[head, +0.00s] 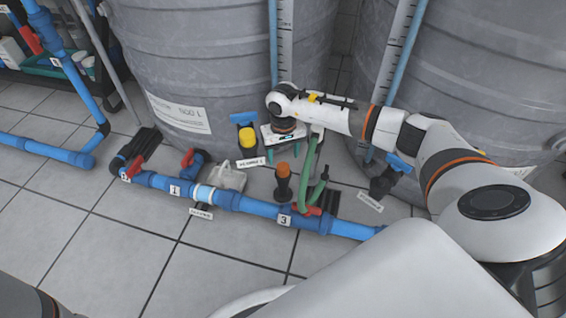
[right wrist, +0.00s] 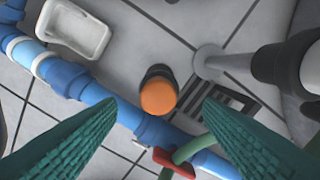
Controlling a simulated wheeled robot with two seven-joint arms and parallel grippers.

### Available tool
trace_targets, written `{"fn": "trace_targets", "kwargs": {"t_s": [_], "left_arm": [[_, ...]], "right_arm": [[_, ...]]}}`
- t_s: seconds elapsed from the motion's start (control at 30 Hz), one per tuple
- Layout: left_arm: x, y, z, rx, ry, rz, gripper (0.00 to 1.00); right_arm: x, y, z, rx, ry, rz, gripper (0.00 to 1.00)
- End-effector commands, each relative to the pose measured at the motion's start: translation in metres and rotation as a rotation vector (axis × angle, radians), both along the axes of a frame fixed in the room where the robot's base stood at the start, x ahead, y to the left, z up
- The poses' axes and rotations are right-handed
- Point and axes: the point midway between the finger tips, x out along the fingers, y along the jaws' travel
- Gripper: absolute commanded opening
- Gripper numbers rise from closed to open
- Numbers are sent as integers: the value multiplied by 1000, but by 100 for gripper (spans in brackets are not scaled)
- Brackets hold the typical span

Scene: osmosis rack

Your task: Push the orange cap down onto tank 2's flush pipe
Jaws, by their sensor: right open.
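The orange cap (head: 283,170) sits on top of a short dark upright pipe (head: 283,189) behind the blue pipe run. In the right wrist view the orange cap (right wrist: 158,97) shows from above as a round disc. My right gripper (head: 287,153) is above the cap and points down. In the right wrist view its two green ridged fingers (right wrist: 160,108) are spread wide, with the cap in the gap between them and nothing held. I cannot tell how far down the cap is seated. My left gripper is not in view.
The blue pipe (head: 257,207) with red valve handles runs across the floor in front of the cap. A green hose (head: 308,167) rises right of it. A yellow cap (head: 247,138) and a pale tray (head: 229,176) are to its left. Large grey tanks (head: 200,65) stand behind.

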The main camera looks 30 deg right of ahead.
Motion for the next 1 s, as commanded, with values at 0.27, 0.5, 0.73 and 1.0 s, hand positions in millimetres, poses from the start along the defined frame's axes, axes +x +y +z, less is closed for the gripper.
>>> {"fn": "trace_targets", "kwargs": {"t_s": [0.27, 0.5, 0.73, 1.0], "left_arm": [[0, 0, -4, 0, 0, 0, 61], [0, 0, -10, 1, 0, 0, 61], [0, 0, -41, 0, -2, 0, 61], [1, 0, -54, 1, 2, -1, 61]], "right_arm": [[0, 0, -6, 0, 0, 0, 61], [-1, 0, -13, 0, 1, 0, 61], [-2, 2, -42, 1, 2, -1, 61], [-2, 2, -59, 1, 1, -1, 61]]}}
